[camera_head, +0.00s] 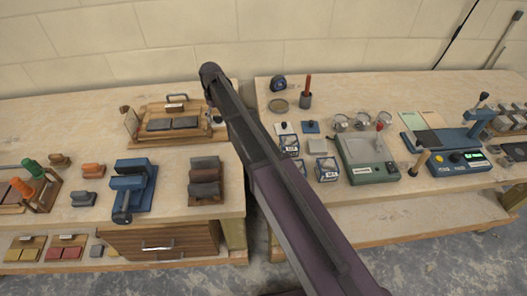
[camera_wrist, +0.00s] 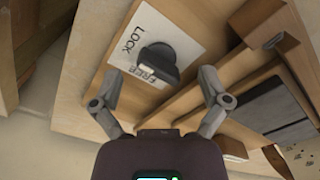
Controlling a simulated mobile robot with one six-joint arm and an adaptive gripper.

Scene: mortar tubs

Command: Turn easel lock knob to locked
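The easel lock knob (camera_wrist: 158,62) is a dark knob on a white plate (camera_wrist: 128,40) printed LOCK and FREE. In the wrist view, LOCK is left of the knob and FREE lies just below it. I cannot tell exactly which word the knob points to. My gripper (camera_wrist: 160,76) is open, with one finger on each side of the knob and visible gaps between. My gripper is not clear there.
A gap separates the benches.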

